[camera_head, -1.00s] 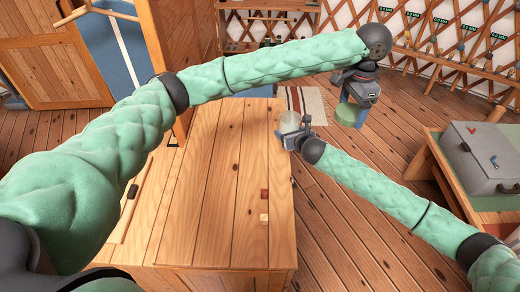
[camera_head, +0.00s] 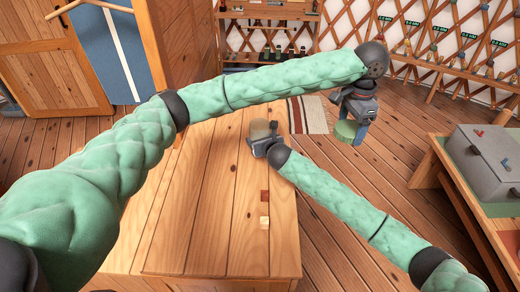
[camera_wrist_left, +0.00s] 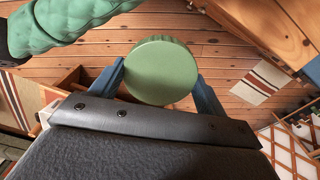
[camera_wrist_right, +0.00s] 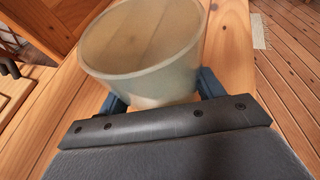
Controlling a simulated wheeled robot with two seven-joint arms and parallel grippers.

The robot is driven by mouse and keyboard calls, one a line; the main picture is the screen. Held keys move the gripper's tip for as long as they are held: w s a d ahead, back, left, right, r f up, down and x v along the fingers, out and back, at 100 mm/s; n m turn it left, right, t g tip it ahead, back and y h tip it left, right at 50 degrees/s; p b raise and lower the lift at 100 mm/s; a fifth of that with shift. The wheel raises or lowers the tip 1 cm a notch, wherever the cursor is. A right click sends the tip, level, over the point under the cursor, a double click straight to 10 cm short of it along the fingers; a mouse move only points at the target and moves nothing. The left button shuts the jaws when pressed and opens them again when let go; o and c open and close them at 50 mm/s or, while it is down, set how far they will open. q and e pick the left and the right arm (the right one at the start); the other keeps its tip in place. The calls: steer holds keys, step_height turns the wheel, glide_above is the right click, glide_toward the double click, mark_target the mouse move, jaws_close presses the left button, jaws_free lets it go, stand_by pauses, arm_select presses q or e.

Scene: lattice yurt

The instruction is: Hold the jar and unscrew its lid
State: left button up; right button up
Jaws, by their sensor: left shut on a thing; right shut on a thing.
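The green round lid (camera_head: 346,130) is in my left gripper (camera_head: 352,118), held over the floor to the right of the wooden table. The lid (camera_wrist_left: 161,71) shows between the two blue fingers of the left gripper in the left wrist view. The jar (camera_head: 260,129), pale and translucent, is at the far right corner of the table with my right gripper (camera_head: 254,142) shut on it. In the right wrist view the jar (camera_wrist_right: 145,50) is open at the top and looks empty. Lid and jar are apart. Whether the jar touches the table is unclear.
The wooden table (camera_head: 210,200) is mostly bare, with a small red block (camera_head: 265,196) and a pale block (camera_head: 265,222). A grey case (camera_head: 485,160) rests on another table at right. A striped rug (camera_head: 308,115) lies on the floor.

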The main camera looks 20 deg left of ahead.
mark_target(350, 128)
arm_select(q)
step_height(350, 128, down, 3)
steer(key=b, duration=0.2)
steer(key=shift+b, duration=0.3)
arm_select(e)
step_height(350, 128, down, 3)
steer(key=shift+s+f, duration=0.1)
arm_select(q)
steer(key=shift+w+f, duration=0.1)
steer(key=shift+f, duration=0.2)
arm_select(e)
steer(key=shift+f, duration=0.35)
arm_select(q)
steer(key=shift+r, duration=0.15)
arm_select(e)
steer(key=shift+r, duration=0.15)
steer(key=o, duration=1.9)
steer(key=shift+f, duration=0.2)
